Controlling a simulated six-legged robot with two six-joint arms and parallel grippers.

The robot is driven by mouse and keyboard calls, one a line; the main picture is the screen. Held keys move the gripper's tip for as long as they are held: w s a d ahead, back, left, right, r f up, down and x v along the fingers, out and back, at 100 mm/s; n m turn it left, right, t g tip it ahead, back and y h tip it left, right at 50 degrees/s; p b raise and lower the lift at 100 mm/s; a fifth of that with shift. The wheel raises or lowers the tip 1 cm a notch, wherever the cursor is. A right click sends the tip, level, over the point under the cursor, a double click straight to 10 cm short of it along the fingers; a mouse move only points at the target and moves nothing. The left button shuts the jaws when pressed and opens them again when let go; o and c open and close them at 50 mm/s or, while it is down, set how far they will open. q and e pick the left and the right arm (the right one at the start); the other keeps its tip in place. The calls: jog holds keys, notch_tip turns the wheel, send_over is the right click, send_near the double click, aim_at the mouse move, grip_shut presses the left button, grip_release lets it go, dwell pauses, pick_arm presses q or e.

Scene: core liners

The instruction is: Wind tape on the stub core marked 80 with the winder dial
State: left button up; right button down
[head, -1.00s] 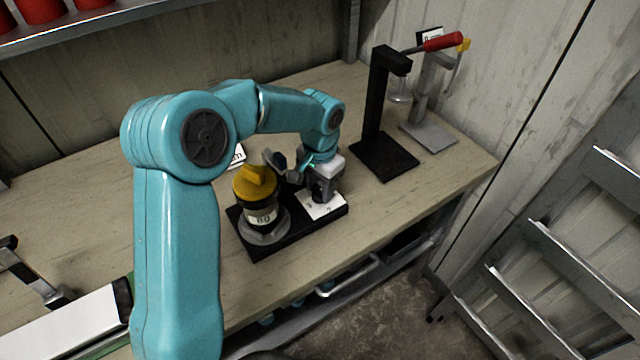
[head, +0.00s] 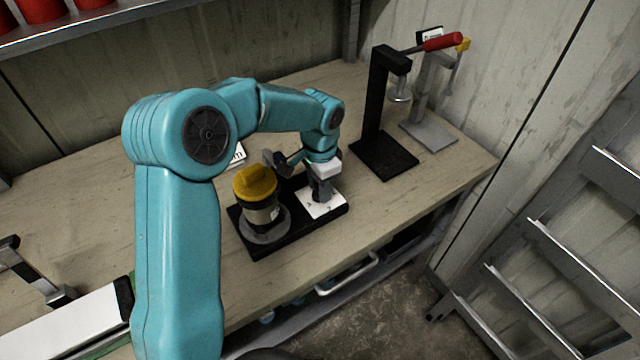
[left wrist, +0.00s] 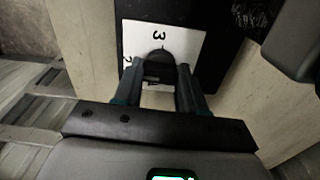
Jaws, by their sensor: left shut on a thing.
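The stub core (head: 262,212), black with a pale label band and a yellow cap (head: 256,181), stands upright on a round grey disc (head: 265,234) of the black winder base (head: 247,247). The marking on its label is turned partly away and cannot be read now. The winder dial's white plate (head: 329,206) lies on the right part of the base; it shows a 3 in the left wrist view (left wrist: 186,42). My left gripper (head: 322,188) points down over the plate, shut on the dark dial knob (left wrist: 160,66). My right gripper is not in view.
A black press stand (head: 378,120) with a red handle (head: 442,41) and a grey stand (head: 432,133) are at the back right. A white-topped device (head: 70,325) lies at the front left. Red containers (head: 40,10) sit on a shelf above.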

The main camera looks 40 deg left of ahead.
pick_arm(q)
jog(key=shift+w+r, duration=0.1)
jog(key=shift+r, duration=0.05)
jog(key=o, duration=0.9)
jog(key=shift+o, duration=0.8)
notch_tip(320, 180, up, 16)
jog(key=shift+r, duration=0.1)
